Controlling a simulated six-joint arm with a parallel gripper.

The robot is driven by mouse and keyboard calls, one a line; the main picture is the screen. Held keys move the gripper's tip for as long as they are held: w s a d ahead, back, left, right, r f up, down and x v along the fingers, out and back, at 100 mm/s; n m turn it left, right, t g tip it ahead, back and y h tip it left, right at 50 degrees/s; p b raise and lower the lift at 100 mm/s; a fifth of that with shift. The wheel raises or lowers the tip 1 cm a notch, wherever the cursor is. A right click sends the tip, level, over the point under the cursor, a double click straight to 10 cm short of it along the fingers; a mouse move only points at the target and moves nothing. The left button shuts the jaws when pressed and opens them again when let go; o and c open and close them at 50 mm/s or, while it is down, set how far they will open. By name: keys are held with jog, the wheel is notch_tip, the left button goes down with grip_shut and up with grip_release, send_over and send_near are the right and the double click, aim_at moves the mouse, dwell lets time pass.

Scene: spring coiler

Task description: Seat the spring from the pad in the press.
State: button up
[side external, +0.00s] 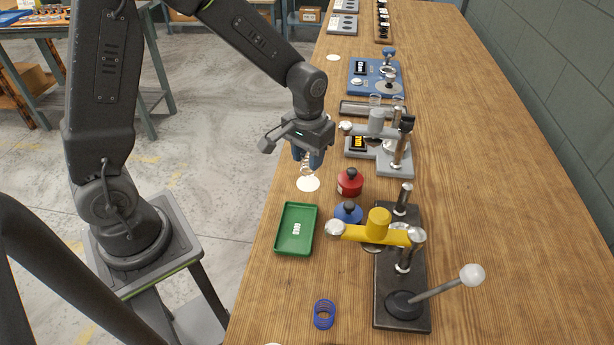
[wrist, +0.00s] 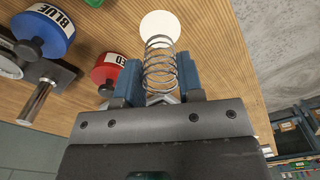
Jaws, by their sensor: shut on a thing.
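A silver wire spring (wrist: 160,68) stands between the blue fingers of my gripper (wrist: 160,80) in the wrist view. My gripper (side external: 307,159) is shut on it, with the fingers pointing down. In the side view the spring (side external: 306,170) shows below the fingers, over the round white pad (side external: 308,184). I cannot tell whether its lower end touches the pad. The pad (wrist: 160,24) also shows beyond the spring in the wrist view. A press with a yellow arm (side external: 378,228) stands at the front right, and a grey-armed press (side external: 377,124) stands behind it.
A red canister (side external: 350,183) and a blue canister (side external: 348,212) stand right of the pad, near the yellow-armed press. A green tray (side external: 281,240) lies in front of the pad. The bench's right side is clear.

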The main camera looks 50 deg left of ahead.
jog(key=shift+r, duration=0.1)
notch_tip(320, 180, up, 11)
jog(key=w+d+m, duration=0.3)
jog(key=w+d, duration=0.1)
jog(key=d, duration=0.6)
jog(key=d+m, duration=0.3)
jog(key=d, duration=1.1)
jog(key=shift+w+a+f, duration=0.1)
jog(key=shift+w+f, duration=0.1)
jog(key=shift+f, duration=2.55)
jog(key=shift+w+a+f, duration=0.1)
jog(key=shift+w+f, duration=0.05)
jog(key=shift+f, duration=2.6)
jog(key=shift+f, duration=0.45)
jog(key=o, duration=0.8)
